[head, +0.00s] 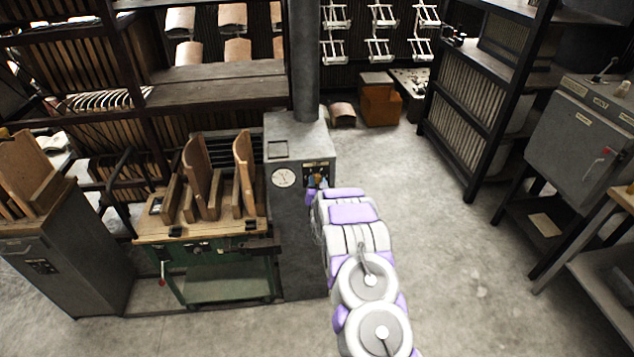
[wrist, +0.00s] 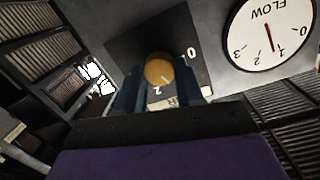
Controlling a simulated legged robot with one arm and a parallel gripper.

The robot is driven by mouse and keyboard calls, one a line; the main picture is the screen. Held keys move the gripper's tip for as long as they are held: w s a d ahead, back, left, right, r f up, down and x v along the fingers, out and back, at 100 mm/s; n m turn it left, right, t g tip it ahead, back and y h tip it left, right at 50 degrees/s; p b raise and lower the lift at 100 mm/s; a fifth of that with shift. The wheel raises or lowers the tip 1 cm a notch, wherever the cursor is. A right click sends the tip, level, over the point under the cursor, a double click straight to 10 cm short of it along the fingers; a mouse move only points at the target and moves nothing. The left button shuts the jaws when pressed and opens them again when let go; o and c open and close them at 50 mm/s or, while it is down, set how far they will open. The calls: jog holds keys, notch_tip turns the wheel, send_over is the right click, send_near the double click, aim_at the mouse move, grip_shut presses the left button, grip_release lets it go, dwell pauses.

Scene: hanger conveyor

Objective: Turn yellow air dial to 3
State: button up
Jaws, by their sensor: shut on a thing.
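My gripper (wrist: 160,88) is shut on the dial, with one dark blue finger on each side. In the head view the dial (head: 318,177) is a small yellow spot on the grey cabinet, partly hidden by my gripper (head: 317,186).
A white FLOW gauge (wrist: 270,34) sits beside the dial plate, its red needle between 1 and 2. The grey cabinet (head: 298,150) adjoins a green bench (head: 215,272) holding curved boards. Open floor (head: 450,270) lies to the right, before dark shelves (head: 478,105).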

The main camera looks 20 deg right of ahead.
jog(key=m+b, duration=0.1)
jog(key=m, duration=0.4)
jog(key=m+y+b, duration=0.1)
jog(key=m, duration=0.4)
jog(key=f+m+b, duration=0.1)
jog(key=m, duration=0.4)
jog(key=shift+s+d+t+y, duration=0.2)
jog(key=shift+d+t+y, duration=0.05)
jog(key=shift+t+y, duration=0.15)
jog(key=m+b, duration=0.2)
jog(key=m, duration=0.3)
jog(key=shift+f, duration=0.15)
jog(key=shift+m, duration=0.4)
jog(key=o, duration=1)
jog(key=shift+o, duration=0.2)
jog(key=shift+r+t, duration=0.25)
jog(key=shift+t, duration=0.05)
